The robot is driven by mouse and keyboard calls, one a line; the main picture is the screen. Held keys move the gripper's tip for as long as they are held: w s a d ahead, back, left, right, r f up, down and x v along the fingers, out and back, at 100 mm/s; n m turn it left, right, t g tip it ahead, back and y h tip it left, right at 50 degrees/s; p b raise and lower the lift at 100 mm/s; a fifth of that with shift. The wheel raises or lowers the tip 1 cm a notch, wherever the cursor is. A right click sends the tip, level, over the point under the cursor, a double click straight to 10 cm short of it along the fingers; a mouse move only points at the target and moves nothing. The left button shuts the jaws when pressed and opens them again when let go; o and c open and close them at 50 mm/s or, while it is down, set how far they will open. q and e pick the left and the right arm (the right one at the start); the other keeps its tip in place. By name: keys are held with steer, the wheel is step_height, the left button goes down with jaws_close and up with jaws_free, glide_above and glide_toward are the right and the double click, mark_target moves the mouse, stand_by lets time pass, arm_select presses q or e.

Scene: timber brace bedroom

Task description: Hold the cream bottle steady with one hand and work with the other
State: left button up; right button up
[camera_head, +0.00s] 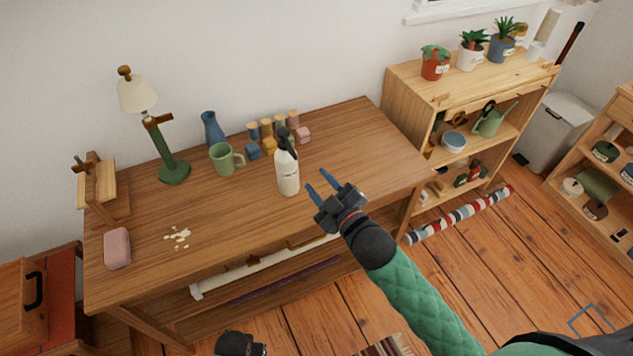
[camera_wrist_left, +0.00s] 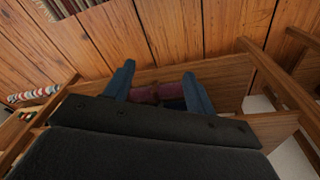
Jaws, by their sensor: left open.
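The cream bottle (camera_head: 288,174), with a dark top, stands upright on the wooden table (camera_head: 230,205), near the middle. My right gripper (camera_head: 315,177) is just to the right of the bottle in the head view, its two blue fingers apart and pointing toward it. I see nothing between them, and the bottle appears outside the fingers. My left gripper (camera_wrist_left: 158,76) shows in the left wrist view with its blue fingers spread, and nothing is held. In the head view only a dark part of the left arm shows at the bottom edge, below the table's front.
A pink block (camera_head: 117,248) and cream spots (camera_head: 178,237) lie to the left. The table's front middle is clear. A shelf (camera_head: 405,95) stands at the right.

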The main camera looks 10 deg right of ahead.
arm_select(q)
steer(key=o, duration=0.5)
steer(key=w+d+r+m+t+h, duration=0.1)
steer(key=w+d+r+m, duration=0.1)
steer(key=w+d, duration=0.2)
steer(key=shift+w+r+t, duration=0.3)
steer(key=shift+w+t, duration=0.1)
steer(key=shift+w, duration=0.25)
steer(key=w+d+r+m+t+h, duration=0.35)
steer(key=w+d+r+m, duration=0.2)
steer(key=d+r, duration=0.35)
steer(key=w+d+r+m+t+h, duration=0.2)
steer(key=w+d+r+m+h, duration=0.3)
steer(key=d+r, duration=0.35)
steer(key=w+a+r+n+t+y, duration=0.15)
steer(key=a+r+t, duration=0.25)
steer(key=a+r, duration=0.5)
steer(key=w+a+r+n+t, duration=0.3)
steer(key=a+r+t, duration=0.15)
steer(key=r, duration=0.85)
steer(key=n+g, duration=0.1)
steer(key=n, duration=0.3)
glide_toward(282, 173)
steer(key=x, duration=0.6)
steer(key=shift+w+r, duration=0.15)
steer(key=shift+w, duration=0.1)
steer(key=shift+w+d, duration=0.3)
steer(key=shift+w, duration=0.15)
steer(key=shift+x, duration=3.7)
